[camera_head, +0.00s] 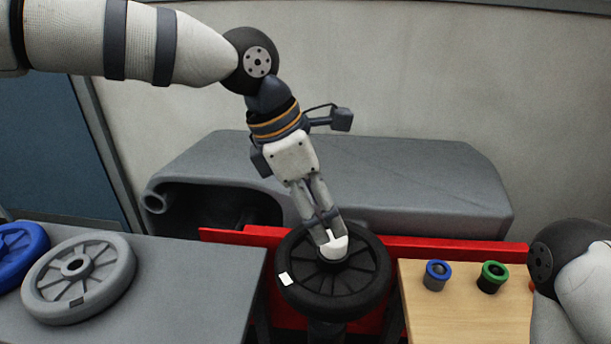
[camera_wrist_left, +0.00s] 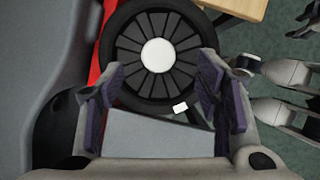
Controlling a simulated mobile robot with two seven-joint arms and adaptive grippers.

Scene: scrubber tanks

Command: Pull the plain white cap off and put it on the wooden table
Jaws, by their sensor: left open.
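The plain white cap (camera_head: 333,249) sits on the hub of a black spoked wheel (camera_head: 311,300). In the left wrist view the cap (camera_wrist_left: 158,55) is a round white disc at the wheel's centre. My left gripper (camera_head: 327,228) points down at the cap from above, fingertips close to it. In the left wrist view its two fingers (camera_wrist_left: 155,95) stand wide apart with nothing between them; contact with the cap cannot be told. The wooden table (camera_head: 450,315) is right of the wheel. Parts of my right gripper (camera_wrist_left: 285,95) show at the right edge of that view.
A blue-ringed cap (camera_head: 437,275) and a green-ringed cap (camera_head: 492,277) stand on the wooden table, whose front left is bare. A grey table (camera_head: 190,310) at left holds a grey wheel (camera_head: 78,277) and a blue wheel (camera_head: 20,255). A red bar (camera_head: 440,250) runs behind.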

